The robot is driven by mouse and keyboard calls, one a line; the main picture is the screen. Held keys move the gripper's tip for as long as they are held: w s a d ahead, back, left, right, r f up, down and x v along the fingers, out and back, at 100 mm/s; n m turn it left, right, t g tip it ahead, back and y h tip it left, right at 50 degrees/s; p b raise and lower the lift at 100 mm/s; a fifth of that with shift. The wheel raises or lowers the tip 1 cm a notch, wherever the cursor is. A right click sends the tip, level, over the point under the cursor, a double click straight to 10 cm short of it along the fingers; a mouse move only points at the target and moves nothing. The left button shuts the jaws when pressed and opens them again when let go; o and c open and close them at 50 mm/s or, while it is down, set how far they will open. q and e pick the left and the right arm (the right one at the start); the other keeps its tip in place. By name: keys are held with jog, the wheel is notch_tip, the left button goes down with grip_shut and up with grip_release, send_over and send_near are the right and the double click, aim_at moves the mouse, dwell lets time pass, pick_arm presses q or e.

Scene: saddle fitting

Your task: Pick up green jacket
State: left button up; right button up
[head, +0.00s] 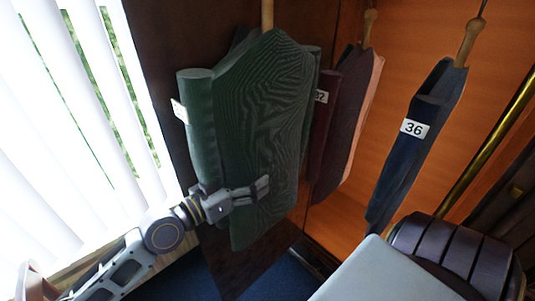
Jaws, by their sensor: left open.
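The green jacket (265,110) hangs on a wooden hanger in the middle of the head view, with a white tag on its left sleeve. My left gripper (264,188) is at the lower part of the jacket, in front of it. Its fingers point right and are open. I cannot tell whether they touch the cloth. My right gripper is not in view.
A dark red jacket (340,125) with a tag hangs just right of the green one. A navy jacket (420,130) tagged 36 hangs further right. A brass rail (490,140) slants at the right. White blinds (70,110) cover the left.

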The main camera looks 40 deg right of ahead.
aim_at(252, 169)
pick_arm(q)
jog(key=shift+r, duration=0.1)
jog(key=c, duration=1.5)
jog(key=shift+r, duration=0.1)
jog(key=shift+r, duration=1.75)
jog(key=shift+s+d+f, duration=0.1)
jog(key=shift+s, duration=0.65)
jog(key=s+d, duration=0.1)
jog(key=s, duration=1.5)
jog(key=shift+s+b, duration=0.25)
jog(key=shift+b, duration=0.1)
jog(key=shift+d, duration=0.1)
jog(key=shift+w, duration=0.1)
